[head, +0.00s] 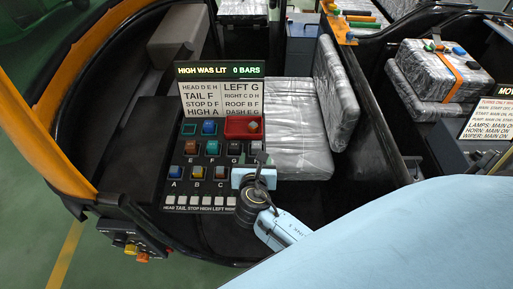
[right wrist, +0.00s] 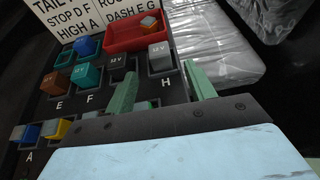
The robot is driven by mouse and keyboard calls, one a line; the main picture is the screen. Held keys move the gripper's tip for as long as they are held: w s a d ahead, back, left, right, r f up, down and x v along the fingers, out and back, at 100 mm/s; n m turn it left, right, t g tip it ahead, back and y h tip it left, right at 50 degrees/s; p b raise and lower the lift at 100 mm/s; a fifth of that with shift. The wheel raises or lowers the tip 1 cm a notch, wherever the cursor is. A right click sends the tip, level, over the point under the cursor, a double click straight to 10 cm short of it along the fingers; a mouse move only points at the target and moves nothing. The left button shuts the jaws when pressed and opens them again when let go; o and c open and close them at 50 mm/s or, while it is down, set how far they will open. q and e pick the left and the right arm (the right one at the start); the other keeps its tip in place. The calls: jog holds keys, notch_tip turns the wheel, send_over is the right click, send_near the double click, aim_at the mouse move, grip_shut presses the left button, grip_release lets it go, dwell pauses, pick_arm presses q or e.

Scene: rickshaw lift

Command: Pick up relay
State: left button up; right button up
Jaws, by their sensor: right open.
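Several small coloured relays sit in lettered sockets on a black panel (head: 185,198). In the right wrist view a brown relay (right wrist: 53,83) is above letter E, a teal relay (right wrist: 87,75) above F, and a grey relay (right wrist: 160,54) marked 12V above H. A red tray (head: 232,131) at the panel's upper right holds an orange-and-grey relay (head: 253,126). My right gripper (head: 261,160) is over the panel's right side. In the wrist view its green fingers (right wrist: 162,75) are apart, empty, on either side of letter H, in front of the grey relay. My left gripper is not visible.
A sign board (head: 221,97) stands behind the panel, under a display reading "HIGH WAS LIT 0 BARS". A plastic-wrapped seat (head: 297,145) is right of the panel. White switches (head: 205,201) line its front edge. An orange frame post (head: 40,125) is at the left.

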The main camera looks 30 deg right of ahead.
aim_at(256, 149)
jog(key=x, duration=0.4)
jog(key=shift+w+d, duration=0.15)
jog(key=shift+d, duration=0.05)
jog(key=shift+c, duration=0.4)
jog(key=c, duration=1)
